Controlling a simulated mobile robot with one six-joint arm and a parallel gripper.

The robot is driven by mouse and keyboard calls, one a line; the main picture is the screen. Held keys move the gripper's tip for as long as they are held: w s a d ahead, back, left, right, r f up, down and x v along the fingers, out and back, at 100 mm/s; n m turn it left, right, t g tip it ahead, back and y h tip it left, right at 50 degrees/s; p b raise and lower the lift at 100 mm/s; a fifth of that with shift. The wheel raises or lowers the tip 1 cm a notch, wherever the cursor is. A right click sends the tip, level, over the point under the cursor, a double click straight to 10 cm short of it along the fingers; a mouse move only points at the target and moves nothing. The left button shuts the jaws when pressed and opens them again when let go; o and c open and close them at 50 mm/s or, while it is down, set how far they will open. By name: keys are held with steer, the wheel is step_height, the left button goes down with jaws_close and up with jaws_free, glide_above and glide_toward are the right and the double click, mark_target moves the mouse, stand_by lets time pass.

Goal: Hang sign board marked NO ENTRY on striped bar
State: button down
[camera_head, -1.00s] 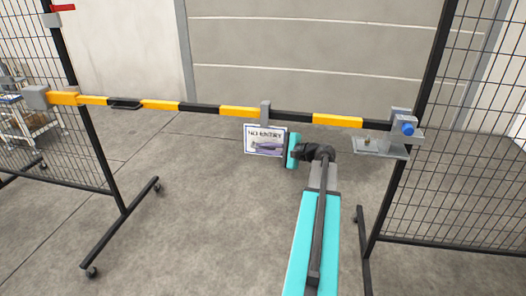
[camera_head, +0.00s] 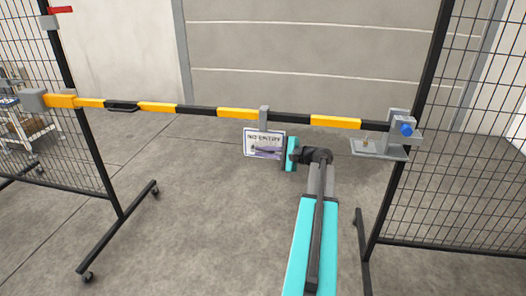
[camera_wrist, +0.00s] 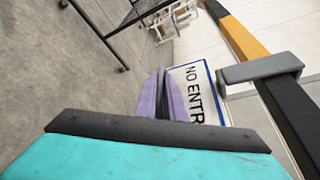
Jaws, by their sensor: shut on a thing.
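The sign board (camera_head: 258,139) is white with a blue border and reads NO ENTRY. It shows just below the striped bar (camera_head: 240,113), under a grey bracket (camera_head: 264,117) on the bar. My gripper (camera_head: 284,151) is shut on the sign at its lower right side. In the wrist view the purple fingers (camera_wrist: 168,98) overlap the sign (camera_wrist: 198,92), and the grey bracket (camera_wrist: 262,69) lies just beside its top edge. I cannot tell whether the sign touches the bracket or the bar.
Mesh fence panels stand left (camera_head: 85,165) and right (camera_head: 465,130) of the bar. A grey bracket shelf with a blue knob (camera_head: 406,130) is at the bar's right end. A white cart (camera_head: 28,125) stands at far left. The floor below the bar is clear.

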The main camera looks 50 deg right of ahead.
steer(key=shift+f, duration=0.15)
steer(key=c, duration=1.8)
jaws_free()
steer(key=shift+o, duration=0.2)
steer(key=v, duration=1.3)
steer(key=shift+s, duration=0.35)
steer(key=shift+w, duration=0.1)
